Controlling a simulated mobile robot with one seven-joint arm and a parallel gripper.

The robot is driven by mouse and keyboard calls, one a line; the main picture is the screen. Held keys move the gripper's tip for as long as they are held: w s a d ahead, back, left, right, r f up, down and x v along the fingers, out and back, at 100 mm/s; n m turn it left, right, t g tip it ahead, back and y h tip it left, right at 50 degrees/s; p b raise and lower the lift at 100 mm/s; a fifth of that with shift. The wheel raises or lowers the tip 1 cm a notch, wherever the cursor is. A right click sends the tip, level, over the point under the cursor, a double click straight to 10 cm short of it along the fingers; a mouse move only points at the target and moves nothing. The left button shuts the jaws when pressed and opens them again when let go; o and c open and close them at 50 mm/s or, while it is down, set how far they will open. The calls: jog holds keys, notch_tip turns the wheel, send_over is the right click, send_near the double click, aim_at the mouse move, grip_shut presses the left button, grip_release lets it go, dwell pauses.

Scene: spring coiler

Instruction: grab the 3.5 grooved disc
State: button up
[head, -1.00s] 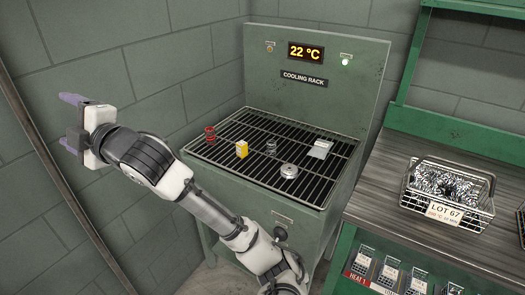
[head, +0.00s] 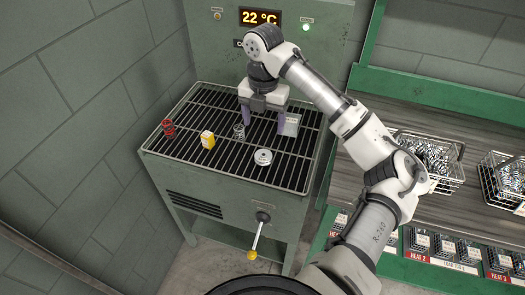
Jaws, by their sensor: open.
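A small silvery disc (head: 263,157) lies flat on the dark wire grid of the cooling rack (head: 187,108), toward its front right; a "3.5" marking is too small to read. My gripper (head: 264,126) hangs over the rack with its fingers pointing down. It is open, with its two purplish fingers spread apart and nothing held between them. It is a little behind the disc in the picture and does not touch it. The left finger is close to a small grey coil spring (head: 239,131); the right one is close to a clear bag (head: 289,124).
A yellow box (head: 207,140) and a red spring (head: 169,127) stand on the left of the rack. A lever with a yellow knob (head: 257,235) sticks out in front. Wire baskets of springs (head: 430,165) stand on the bench at right.

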jog(key=p, duration=0.1)
send_over(264, 154)
jog(key=f, duration=0.6)
jog(key=shift+s+a+f, duration=0.1)
jog(key=shift+s+f, duration=0.15)
jog(key=shift+f, duration=0.15)
jog(key=shift+w+f+p, duration=0.15)
jog(key=shift+f+p, duration=1)
jog(key=shift+f, duration=1.65)
jog(key=shift+c, duration=0.2)
jog(key=shift+r, duration=0.1)
jog(key=c, duration=1.2)
